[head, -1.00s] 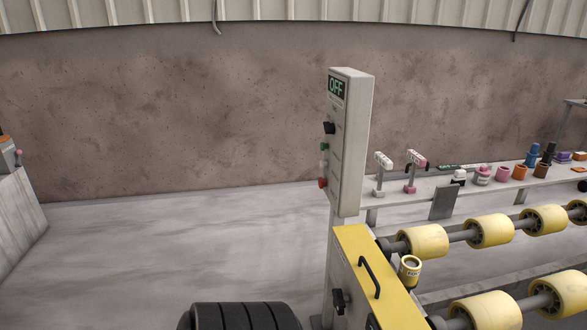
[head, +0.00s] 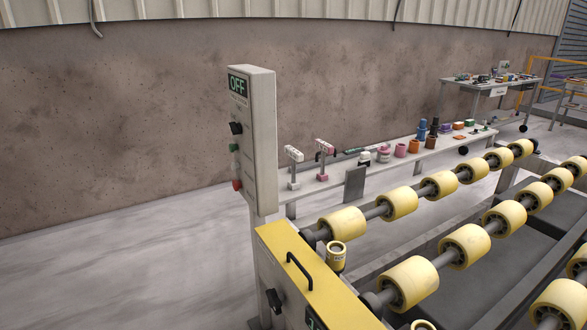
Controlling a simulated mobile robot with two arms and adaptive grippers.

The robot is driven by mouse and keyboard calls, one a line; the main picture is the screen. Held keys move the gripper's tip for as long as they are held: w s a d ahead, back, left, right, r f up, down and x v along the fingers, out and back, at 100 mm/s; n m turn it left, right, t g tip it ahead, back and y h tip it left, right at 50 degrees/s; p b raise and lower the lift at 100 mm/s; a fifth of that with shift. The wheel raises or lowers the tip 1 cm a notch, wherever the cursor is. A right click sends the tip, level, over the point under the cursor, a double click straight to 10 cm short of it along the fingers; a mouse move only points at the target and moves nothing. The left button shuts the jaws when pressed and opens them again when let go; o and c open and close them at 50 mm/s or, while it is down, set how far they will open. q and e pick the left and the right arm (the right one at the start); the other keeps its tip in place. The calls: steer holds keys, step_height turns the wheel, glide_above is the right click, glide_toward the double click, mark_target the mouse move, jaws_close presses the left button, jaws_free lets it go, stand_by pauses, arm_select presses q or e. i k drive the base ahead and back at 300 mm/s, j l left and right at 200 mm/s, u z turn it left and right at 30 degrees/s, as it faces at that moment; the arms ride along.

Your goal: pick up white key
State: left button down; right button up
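A white, T-shaped upright piece (head: 293,155) on a small pale base stands at the near left end of a narrow bench (head: 425,152). It may be the white key, but it is too small to tell. A similar piece with a pink top and base (head: 324,148) stands just to its right. Neither of my grippers is in view.
A grey control post reading OFF (head: 252,140) rises left of the bench. A yellow-topped conveyor end (head: 300,262) with yellow rollers (head: 410,283) fills the right foreground. Several small jars line the bench. A cluttered table (head: 470,86) stands far right. Floor at left is clear.

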mark_target(296, 155)
steer(key=i+j+z, duration=0.1)
steer(key=z, duration=0.25)
steer(key=i+j+z, duration=0.15)
steer(key=z, duration=0.25)
steer(key=i+j+z, duration=0.2)
steer(key=i+j, duration=0.15)
steer(key=j, duration=0.3)
steer(key=i+j+z, duration=0.1)
steer(key=j, duration=0.25)
steer(key=i+j+z, duration=0.15)
steer(key=j, duration=0.2)
steer(key=i+j+z, duration=0.1)
steer(key=j, duration=0.25)
steer(key=i+j+z, duration=0.1)
steer(key=j, duration=0.3)
steer(key=i, duration=0.05)
